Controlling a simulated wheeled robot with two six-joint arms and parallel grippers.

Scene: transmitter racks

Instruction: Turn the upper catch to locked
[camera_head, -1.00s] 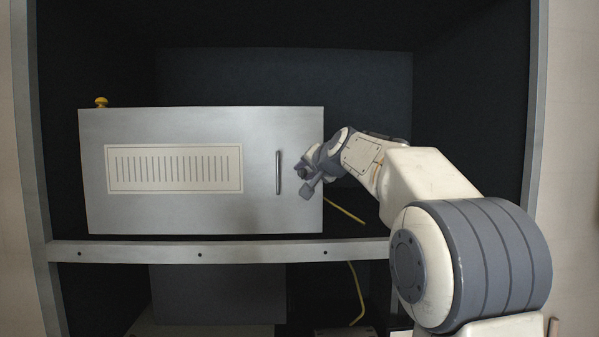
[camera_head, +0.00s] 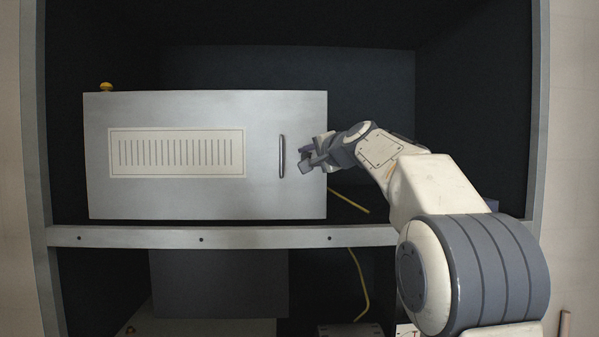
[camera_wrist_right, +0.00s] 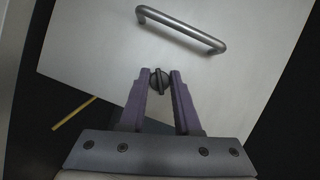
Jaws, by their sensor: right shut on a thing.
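A catch (camera_wrist_right: 159,81), a small dark round knob with a raised bar, sits on the grey front panel (camera_head: 210,203), near its right edge. In the right wrist view it lies between the two purple fingertips of my right gripper (camera_wrist_right: 160,76), which is shut on it. The bar runs roughly along the fingers. In the head view my right gripper (camera_head: 305,159) is at the panel's right edge, just right of the handle, and hides the catch. Whether another catch sits above or below cannot be told. My left gripper is out of view.
A metal bar handle (camera_head: 282,157) stands out from the panel close to the gripper; it also shows in the right wrist view (camera_wrist_right: 182,29). A yellow cable (camera_head: 349,202) hangs right of the unit. A rack rail (camera_head: 265,237) runs below. A yellow knob (camera_head: 106,87) tops the unit.

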